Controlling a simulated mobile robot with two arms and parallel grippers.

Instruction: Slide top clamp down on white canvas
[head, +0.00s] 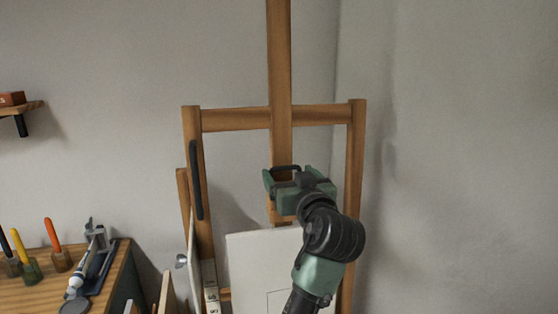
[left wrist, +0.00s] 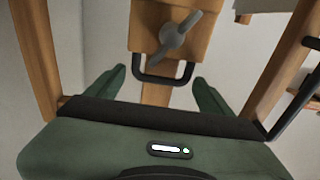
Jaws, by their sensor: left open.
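The top clamp is a wooden block (left wrist: 150,32) with a grey knob (left wrist: 176,38) and a black loop handle (left wrist: 168,82). It is on the easel's central mast (head: 280,70). My left gripper (head: 285,178) is in front of the mast, above the white canvas (head: 262,262). Its two green fingers are apart in the left wrist view (left wrist: 158,95), one on each side of the handle, with gaps. In the head view my gripper hides most of the clamp, and my arm covers the canvas's right part. My right gripper is out of view.
The easel's side posts (head: 355,150) and crossbar (head: 235,118) frame the mast. A wooden table (head: 25,295) with paint pots and tools stands at the lower left. A small shelf (head: 25,108) is on the left wall. The space right of the easel is clear up to the wall.

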